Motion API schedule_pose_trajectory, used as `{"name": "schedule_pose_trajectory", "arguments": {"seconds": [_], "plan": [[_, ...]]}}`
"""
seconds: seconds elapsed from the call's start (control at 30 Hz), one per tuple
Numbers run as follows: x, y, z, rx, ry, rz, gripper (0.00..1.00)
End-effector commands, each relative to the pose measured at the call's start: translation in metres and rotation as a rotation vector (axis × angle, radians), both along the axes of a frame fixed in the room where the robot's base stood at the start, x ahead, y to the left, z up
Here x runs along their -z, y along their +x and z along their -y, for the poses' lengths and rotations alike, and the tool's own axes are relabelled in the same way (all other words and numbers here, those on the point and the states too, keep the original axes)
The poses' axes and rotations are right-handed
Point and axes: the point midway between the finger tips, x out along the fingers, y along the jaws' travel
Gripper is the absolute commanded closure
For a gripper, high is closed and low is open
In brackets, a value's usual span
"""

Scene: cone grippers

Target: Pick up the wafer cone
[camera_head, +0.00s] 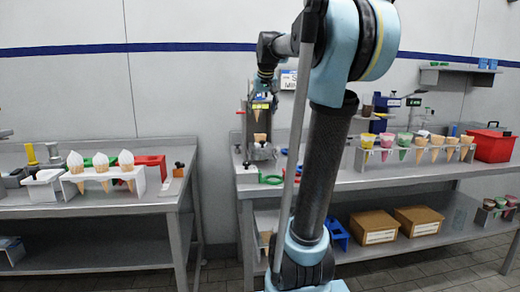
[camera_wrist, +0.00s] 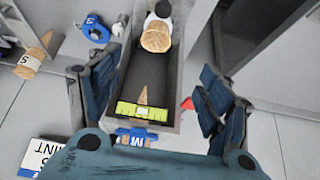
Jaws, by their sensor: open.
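A tan wafer cone (camera_wrist: 156,38) sits at the far end of a grey upright dispenser in the wrist view. In the head view, a cone (camera_head: 260,138) shows low at the dispenser's front. A second cone's tip (camera_wrist: 143,95) pokes out by a yellow-green label (camera_wrist: 145,111), nearer to me; it also shows in the head view (camera_head: 256,114). My gripper (camera_wrist: 155,65) is open and empty, its dark blue fingers spread on either side of the dispenser. In the head view, my gripper (camera_head: 265,88) is above the dispenser at its top.
Another cone (camera_wrist: 38,55) marked S is at the left in the wrist view. A rack of filled cones (camera_head: 418,155) and a red box (camera_head: 493,146) stand right on the counter. A white rack (camera_head: 75,186) with white-topped cones is on the left table. A gap separates the tables.

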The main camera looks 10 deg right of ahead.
Motion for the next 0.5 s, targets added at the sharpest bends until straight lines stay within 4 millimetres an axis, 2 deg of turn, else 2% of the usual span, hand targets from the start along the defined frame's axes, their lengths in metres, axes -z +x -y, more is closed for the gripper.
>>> {"name": "schedule_pose_trajectory", "arguments": {"seconds": [0.17, 0.5], "plan": [[0.020, 0.012, 0.001, 0.001, 0.000, 0.000, 0.28], [0.072, 0.042, 0.002, 0.001, 0.000, 0.000, 0.28]]}}
